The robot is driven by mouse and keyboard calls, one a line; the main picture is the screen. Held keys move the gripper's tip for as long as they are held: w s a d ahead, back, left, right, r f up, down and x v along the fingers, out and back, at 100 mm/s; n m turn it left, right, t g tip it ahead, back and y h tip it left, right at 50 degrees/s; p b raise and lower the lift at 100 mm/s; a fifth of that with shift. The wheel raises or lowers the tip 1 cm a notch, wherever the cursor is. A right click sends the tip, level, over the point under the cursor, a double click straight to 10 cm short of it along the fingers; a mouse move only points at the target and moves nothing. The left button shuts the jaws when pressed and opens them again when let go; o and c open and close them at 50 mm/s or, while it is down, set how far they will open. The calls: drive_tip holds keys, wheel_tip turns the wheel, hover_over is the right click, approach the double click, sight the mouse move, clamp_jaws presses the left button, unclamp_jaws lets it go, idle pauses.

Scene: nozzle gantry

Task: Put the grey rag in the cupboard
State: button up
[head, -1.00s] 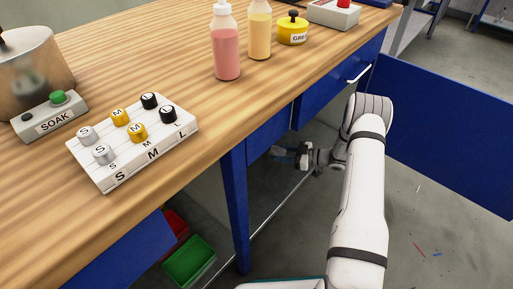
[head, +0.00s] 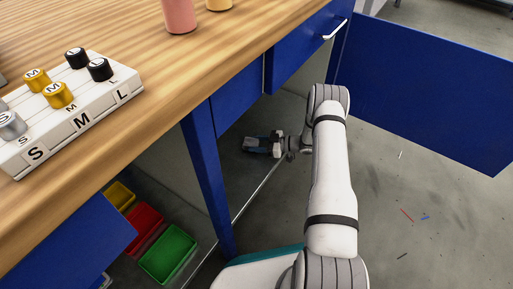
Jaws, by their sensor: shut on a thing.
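The cupboard is the space under the wooden bench, and its blue door (head: 430,95) stands wide open at the right in the head view. My arm reaches down in front of the bench, and my gripper (head: 262,148) is inside the cupboard opening, low over the grey floor. It is shut on a small dark grey thing, which I take to be the grey rag (head: 250,143). The gripper is small in the view, so I cannot tell whether the rag touches the cupboard floor.
A blue bench leg (head: 207,180) stands left of my gripper. Blue drawers (head: 238,95) hang above it. Green (head: 168,253), red (head: 143,228) and yellow (head: 119,195) bins sit under the bench. A nozzle block (head: 70,108) and bottles (head: 180,14) stand on the bench top.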

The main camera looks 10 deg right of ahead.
drive_tip(key=shift+f, duration=0.5)
drive_tip(key=shift+f, duration=0.15)
drive_tip(key=o, duration=1)
drive_tip(key=shift+r, duration=0.2)
drive_tip(key=p+v, duration=0.3)
drive_tip(key=v, duration=0.7)
drive_tip(key=shift+s+d+r, duration=0.1)
drive_tip(key=shift+d+r, duration=0.05)
drive_tip(key=shift+d, duration=0.15)
drive_tip(key=shift+s+d+p, duration=0.3)
drive_tip(key=shift+d+p, duration=0.05)
drive_tip(key=shift+d, duration=0.25)
